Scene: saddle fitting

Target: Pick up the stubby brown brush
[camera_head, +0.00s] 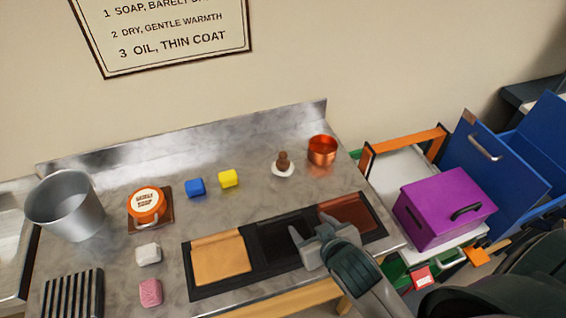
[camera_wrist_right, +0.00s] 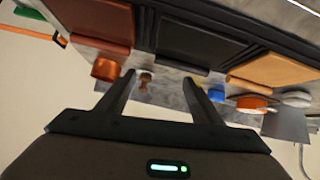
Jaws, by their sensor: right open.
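The stubby brown brush (camera_head: 282,161) stands on the grey metal counter towards the back, brown handle up and pale bristles down. In the right wrist view the brush (camera_wrist_right: 146,79) is small and lies beyond the fingers, between their tips. My right gripper (camera_head: 316,234) is open and empty, over the front of the black tray, nearer the front edge than the brush and apart from it. The same gripper (camera_wrist_right: 159,77) shows both fingers spread in the wrist view. My left gripper is not in view.
A copper cup (camera_head: 322,150) stands just right of the brush. The black tray (camera_head: 205,290) with leather pieces lies in front. Counter around the brush is clear.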

